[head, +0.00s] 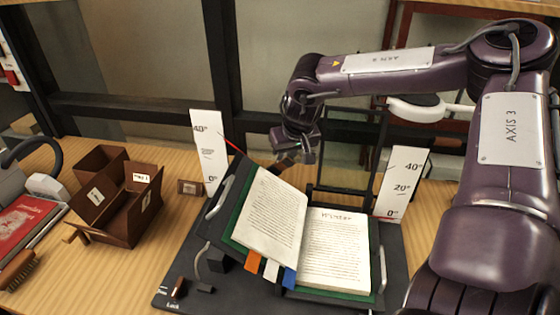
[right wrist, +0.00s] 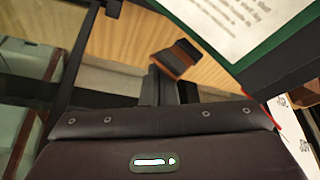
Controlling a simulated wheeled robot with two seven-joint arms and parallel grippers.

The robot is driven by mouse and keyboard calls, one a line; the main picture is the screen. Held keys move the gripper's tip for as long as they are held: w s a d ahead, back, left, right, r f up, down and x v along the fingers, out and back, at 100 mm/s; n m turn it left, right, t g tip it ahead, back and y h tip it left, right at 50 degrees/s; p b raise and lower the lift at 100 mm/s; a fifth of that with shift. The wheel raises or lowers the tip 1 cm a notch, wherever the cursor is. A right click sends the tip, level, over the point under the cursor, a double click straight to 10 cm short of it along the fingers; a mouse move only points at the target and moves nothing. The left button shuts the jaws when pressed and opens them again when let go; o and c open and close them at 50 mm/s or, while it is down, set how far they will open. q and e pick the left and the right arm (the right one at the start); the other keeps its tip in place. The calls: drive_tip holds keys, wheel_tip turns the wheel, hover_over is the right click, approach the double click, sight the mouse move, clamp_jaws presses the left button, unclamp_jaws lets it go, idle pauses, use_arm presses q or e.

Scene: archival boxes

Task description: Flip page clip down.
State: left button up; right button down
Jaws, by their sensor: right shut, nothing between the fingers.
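An open book (head: 268,218) lies on a black cradle (head: 190,250), its left side tilted up and its right side flatter. A grey bent-metal clip (head: 219,196) stands at the cradle's left edge. Another metal clip (head: 382,270) is at the right page's outer edge, upright beside it. My right gripper (head: 285,161) is shut and empty, above the book's top edge. In the right wrist view its brown fingertips (right wrist: 175,60) are together, apart from the page corner (right wrist: 245,25). I see no contact with either clip. My left gripper is out of view.
White angle scales stand left (head: 209,150) and right (head: 401,182) of the cradle. Brown open boxes (head: 125,205), a red book (head: 25,230) and a brush (head: 18,268) are on the left. Coloured tabs (head: 271,270) hang below the book. A black frame (head: 345,190) rises behind it.

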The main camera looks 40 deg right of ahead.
drive_tip(key=shift+s+a+f, duration=0.15)
drive_tip(key=shift+s+a, duration=0.6)
drive_tip(key=shift+a, duration=0.2)
wheel_tip(320, 180, up, 10)
drive_tip(key=w+d+p, duration=0.2)
drive_tip(key=p, duration=0.2)
drive_tip(key=shift+d, duration=0.2)
drive_tip(key=shift+s, duration=0.1)
